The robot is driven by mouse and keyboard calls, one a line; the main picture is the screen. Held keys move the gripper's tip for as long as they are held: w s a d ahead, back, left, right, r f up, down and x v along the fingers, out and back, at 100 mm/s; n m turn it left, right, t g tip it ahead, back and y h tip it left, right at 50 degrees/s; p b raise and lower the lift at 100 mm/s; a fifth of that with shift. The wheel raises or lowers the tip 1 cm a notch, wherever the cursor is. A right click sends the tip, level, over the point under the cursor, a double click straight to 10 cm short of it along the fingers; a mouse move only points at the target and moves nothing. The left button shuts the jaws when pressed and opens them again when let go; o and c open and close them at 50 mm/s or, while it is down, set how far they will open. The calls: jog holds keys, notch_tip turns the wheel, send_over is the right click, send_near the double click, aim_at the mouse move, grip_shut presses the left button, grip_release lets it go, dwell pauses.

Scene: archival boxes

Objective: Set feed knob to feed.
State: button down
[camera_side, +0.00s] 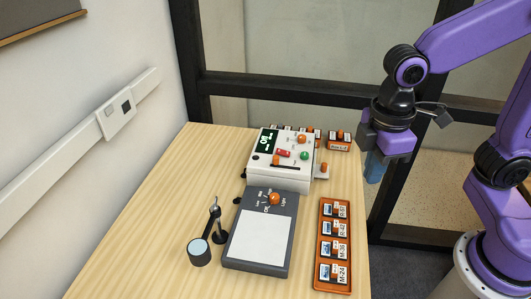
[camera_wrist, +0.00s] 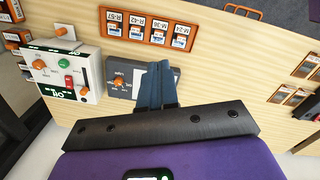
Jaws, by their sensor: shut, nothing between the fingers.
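The grey light pad (camera_side: 284,245) with its own orange knob (camera_side: 274,198) lies in front of the machine. An orange tray (camera_side: 318,281) of labelled items lies to its right. A small lamp or magnifier (camera_side: 199,252) stands left. Orange boxes (camera_side: 340,141) sit behind the machine.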

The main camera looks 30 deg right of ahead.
aim_at(276, 161)
jog(key=w+a+f+h, duration=0.1)
jog(key=w+a, duration=0.3)
jog(key=w, duration=0.5)
jog(key=w+a+n+h, duration=0.1)
jog(key=w+a, duration=0.3)
jog(key=w, duration=0.5)
jog(key=w+a+f+h, duration=0.1)
jog(key=w+a, duration=0.3)
jog(key=w, duration=0.5)
jog(key=w+d+f+g, duration=0.1)
jog(key=w+f, duration=0.3)
jog(key=w, duration=0.2)
jog(key=shift+g+h, duration=0.3)
jog(key=shift+d+f, duration=0.15)
jog(key=shift+s+d+f, duration=0.4)
jog(key=shift+d+f, duration=0.8)
jog(key=shift+f, duration=0.3)
jog(key=shift+s+d+f, duration=0.35)
jog(key=shift+d+f, duration=0.9)
jog(key=shift+f, duration=0.3)
jog(key=shift+s+d+f, duration=0.4)
jog(key=shift+d+f, duration=0.8)
jog(key=shift+f, duration=0.3)
